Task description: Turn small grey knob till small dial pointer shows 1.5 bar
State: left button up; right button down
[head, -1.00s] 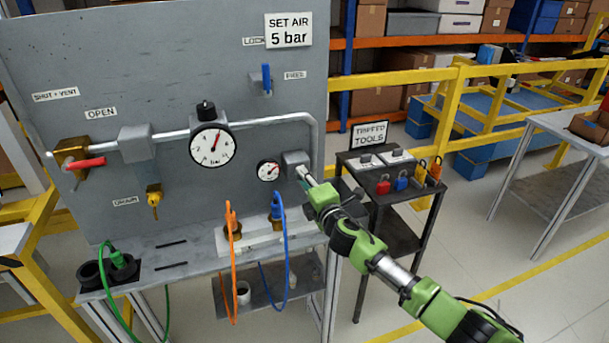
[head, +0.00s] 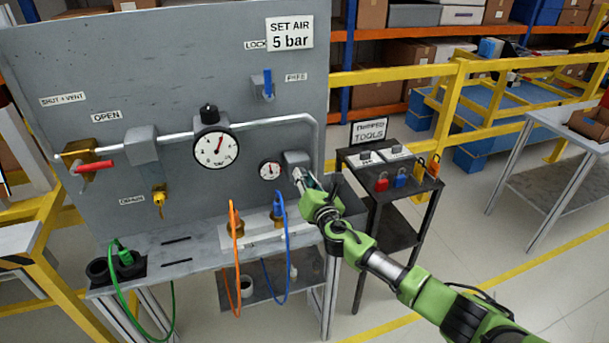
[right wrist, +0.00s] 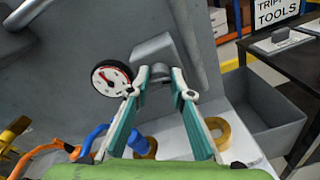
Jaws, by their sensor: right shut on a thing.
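The small dial (head: 270,170) is a white round gauge on the grey panel. It also shows in the right wrist view (right wrist: 112,78), with a red mark and a dark pointer; its figures are too small to read. Beside it is a grey regulator block (head: 297,158), which also shows in the right wrist view (right wrist: 158,50). My right gripper (head: 299,176) is at the block's front, shut on the small grey knob (right wrist: 160,72). My left gripper is not in view.
A larger gauge (head: 215,148) with a black knob sits on the pipe to the left. Below are orange (head: 236,250) and blue (head: 287,250) hoses on fittings. A grey bin (right wrist: 262,115) is right of the gripper. A dark tool cart (head: 390,205) stands at right.

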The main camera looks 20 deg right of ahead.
jog(key=shift+n+p, duration=0.35)
jog(key=shift+n, duration=0.85)
jog(key=c, duration=1.8)
grip_release()
jog(key=shift+s, duration=0.1)
jog(key=s, duration=1.1)
jog(key=shift+s+r, duration=0.3)
jog(key=shift+s, duration=0.1)
